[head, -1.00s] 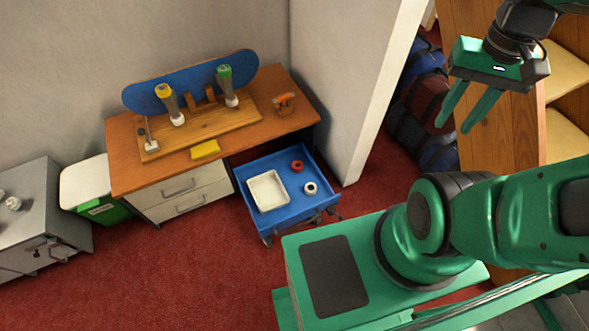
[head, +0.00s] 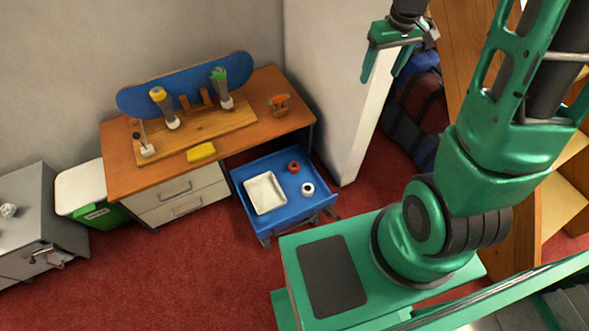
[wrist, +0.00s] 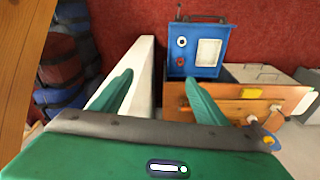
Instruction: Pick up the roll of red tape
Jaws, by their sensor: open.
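The roll of red tape (head: 293,167) lies in the blue tray-topped cart (head: 292,218), near its far right part. It also shows in the wrist view (wrist: 182,62) as a small red ring. A white roll (head: 307,188) lies close to it, and a white shallow tray (head: 265,193) sits to its left. My gripper (head: 380,78) is open and empty, high up in front of the white wall end and well apart from the cart. In the wrist view its two green fingers (wrist: 158,98) are spread, with the cart beyond them.
A wooden bench (head: 118,178) with a blue skateboard deck (head: 188,84), bottles and a yellow block (head: 201,152) stands left of the cart. The white wall end (head: 345,150) rises right of it. Bags (head: 412,105) lie behind the wall. Red carpet is clear in front.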

